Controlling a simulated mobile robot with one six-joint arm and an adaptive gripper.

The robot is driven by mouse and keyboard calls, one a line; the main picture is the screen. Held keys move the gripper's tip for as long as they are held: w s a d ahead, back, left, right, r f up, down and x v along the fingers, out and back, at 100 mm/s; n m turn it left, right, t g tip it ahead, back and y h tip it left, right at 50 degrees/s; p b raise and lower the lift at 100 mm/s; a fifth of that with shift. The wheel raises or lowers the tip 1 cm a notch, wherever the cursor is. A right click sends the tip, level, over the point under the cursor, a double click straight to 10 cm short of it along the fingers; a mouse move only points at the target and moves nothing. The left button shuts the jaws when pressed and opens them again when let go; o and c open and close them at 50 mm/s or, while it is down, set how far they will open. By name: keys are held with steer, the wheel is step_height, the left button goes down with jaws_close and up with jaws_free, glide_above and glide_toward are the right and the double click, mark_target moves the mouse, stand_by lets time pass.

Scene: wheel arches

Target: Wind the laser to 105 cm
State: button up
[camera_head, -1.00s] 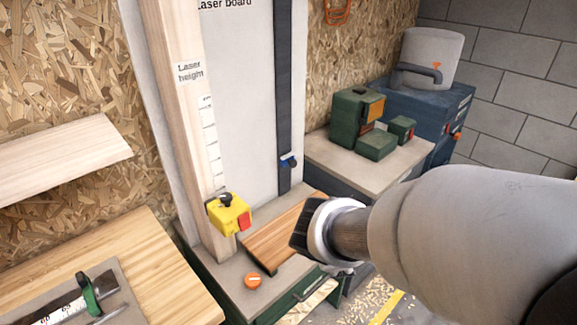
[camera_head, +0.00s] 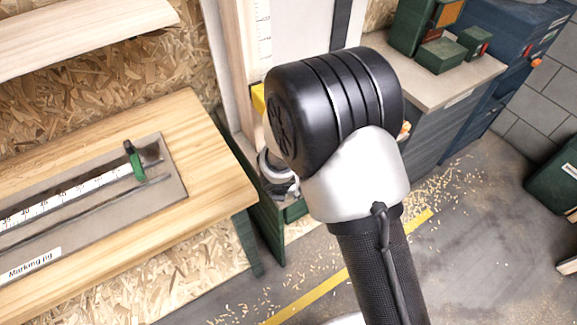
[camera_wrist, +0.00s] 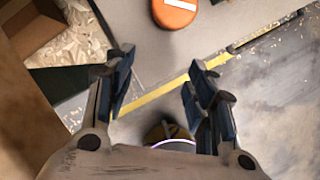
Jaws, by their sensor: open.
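The yellow laser box (camera_head: 258,97) is mostly hidden behind my arm in the head view; only a small edge shows. The laser height scale (camera_head: 263,35) on the wooden post (camera_head: 238,60) shows above it, its figures too small to read. An orange round knob with a white mark (camera_wrist: 175,12) is at the top edge of the wrist view, on a grey surface. My gripper (camera_wrist: 160,78) is open and empty, its fingers apart below the knob in the picture and not touching it. In the head view my arm hides the fingers.
A wooden bench (camera_head: 215,170) with the marking jig (camera_head: 100,215) and its green clamp (camera_head: 134,160) stands left. A grey-topped cabinet (camera_head: 470,75) with green boxes is behind right. The floor (camera_head: 460,260), with shavings and a yellow line, is open at right.

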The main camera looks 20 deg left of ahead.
steer(key=w+p, duration=0.1)
steer(key=w, duration=0.1)
steer(key=w+p, duration=0.1)
steer(key=w, duration=0.2)
steer(key=w+a+p, duration=0.1)
steer(key=w+p, duration=0.1)
steer(key=shift+w+r, duration=0.15)
steer(key=shift+r, duration=0.05)
steer(key=shift+b+x, duration=0.3)
steer(key=shift+x, duration=0.45)
steer(key=shift+c, duration=0.2)
steer(key=shift+a, duration=0.1)
steer(key=c, duration=0.7)
steer(key=shift+c, duration=0.2)
steer(key=shift+m, duration=0.3)
steer(key=m+h+p, duration=0.1)
steer(key=m+h, duration=0.1)
steer(key=m, duration=0.3)
steer(key=shift+a, duration=0.2)
steer(key=m+h, duration=0.1)
steer(key=m, duration=0.1)
steer(key=m+g+h, duration=0.1)
steer(key=m, duration=0.2)
steer(key=shift+b, duration=0.4)
steer(key=shift+m, duration=0.4)
